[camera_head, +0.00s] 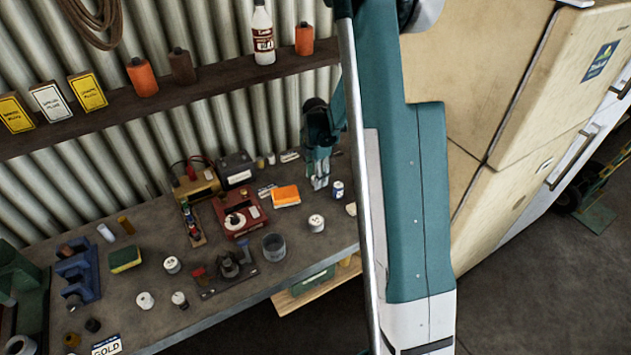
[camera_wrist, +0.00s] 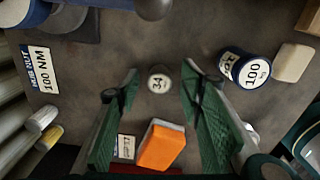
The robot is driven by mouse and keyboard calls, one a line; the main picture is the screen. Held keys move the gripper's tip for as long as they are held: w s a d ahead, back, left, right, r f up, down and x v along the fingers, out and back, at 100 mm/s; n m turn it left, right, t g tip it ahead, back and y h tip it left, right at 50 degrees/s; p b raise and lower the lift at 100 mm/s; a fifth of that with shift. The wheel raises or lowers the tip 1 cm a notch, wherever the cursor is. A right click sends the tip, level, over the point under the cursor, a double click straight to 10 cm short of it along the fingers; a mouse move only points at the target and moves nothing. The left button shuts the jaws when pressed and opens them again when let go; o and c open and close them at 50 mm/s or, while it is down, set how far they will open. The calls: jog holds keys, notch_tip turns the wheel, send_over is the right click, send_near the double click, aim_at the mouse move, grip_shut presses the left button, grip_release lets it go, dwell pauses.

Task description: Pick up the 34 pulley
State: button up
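The 34 pulley (camera_wrist: 158,81) is a small round grey piece with a white top marked 34, standing on the bench in the wrist view. My gripper (camera_wrist: 160,70) is open, with one green finger to each side of the pulley's outline and nothing held between them. I cannot tell how far the fingertips are above the bench. In the head view my gripper (camera_head: 320,183) is over the back right part of the bench, and I cannot make out the pulley there; it seems hidden by my gripper.
A blue container marked 100 (camera_wrist: 252,70) and a pale block (camera_wrist: 293,62) stand to the right in the wrist view. An orange and white block (camera_wrist: 161,146) lies below the pulley. The bench (camera_head: 215,325) holds several other items.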

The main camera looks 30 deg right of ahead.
jog(key=shift+c, duration=0.3)
jog(key=c, duration=1)
jog(key=shift+o, duration=0.2)
jog(key=shift+r, duration=0.15)
notch_tip(320, 180, up, 10)
dwell(0.7)
